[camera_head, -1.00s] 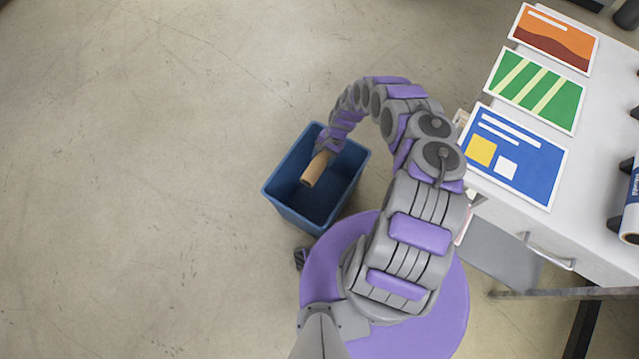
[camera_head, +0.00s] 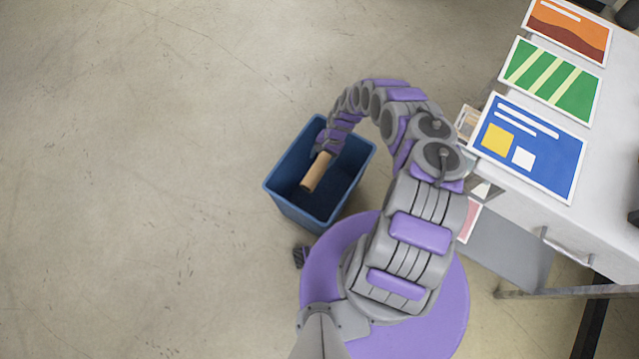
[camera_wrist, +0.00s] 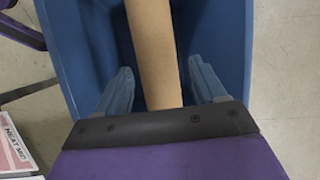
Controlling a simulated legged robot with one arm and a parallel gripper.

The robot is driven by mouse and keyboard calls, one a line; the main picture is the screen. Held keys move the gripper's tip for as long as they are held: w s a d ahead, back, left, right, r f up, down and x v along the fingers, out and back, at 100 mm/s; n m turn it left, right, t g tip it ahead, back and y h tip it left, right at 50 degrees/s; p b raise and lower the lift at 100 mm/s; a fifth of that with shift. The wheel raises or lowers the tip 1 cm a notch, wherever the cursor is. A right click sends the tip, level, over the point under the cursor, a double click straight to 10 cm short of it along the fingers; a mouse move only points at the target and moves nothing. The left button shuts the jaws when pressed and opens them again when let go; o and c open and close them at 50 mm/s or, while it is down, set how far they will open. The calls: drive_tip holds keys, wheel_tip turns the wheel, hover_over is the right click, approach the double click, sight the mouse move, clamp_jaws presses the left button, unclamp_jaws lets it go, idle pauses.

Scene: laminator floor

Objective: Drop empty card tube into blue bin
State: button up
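The empty card tube (camera_head: 316,172) is a plain tan cylinder, tilted over the mouth of the blue bin (camera_head: 288,207). In the wrist view the tube (camera_wrist: 153,45) runs from the palm edge toward the bin (camera_wrist: 65,45), between the two fingers. My gripper (camera_head: 325,150) is over the bin's opening. In the wrist view my gripper (camera_wrist: 162,85) has its fingers apart, with a narrow gap on each side of the tube. The tube's near end is hidden by the palm. I cannot tell whether its far end touches the bin.
A white table (camera_head: 620,170) at the right carries orange, green and blue printed sheets, with the blue sheet (camera_head: 527,145) nearest. A metal handle (camera_head: 565,250) is on its near side. Open concrete floor (camera_head: 130,180) lies left of the bin.

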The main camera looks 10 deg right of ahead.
drive_tip(key=shift+o, duration=1.4)
drive_tip(key=shift+a, duration=0.1)
drive_tip(key=shift+o, duration=0.3)
drive_tip(key=shift+d, duration=0.6)
drive_tip(key=shift+d+r, duration=0.15)
drive_tip(key=p+v, duration=0.4)
drive_tip(key=v, duration=1.2)
drive_tip(key=shift+w+r+p, duration=0.15)
drive_tip(key=shift+r+p, duration=0.2)
drive_tip(key=shift+r, duration=0.1)
drive_tip(key=shift+d, duration=0.25)
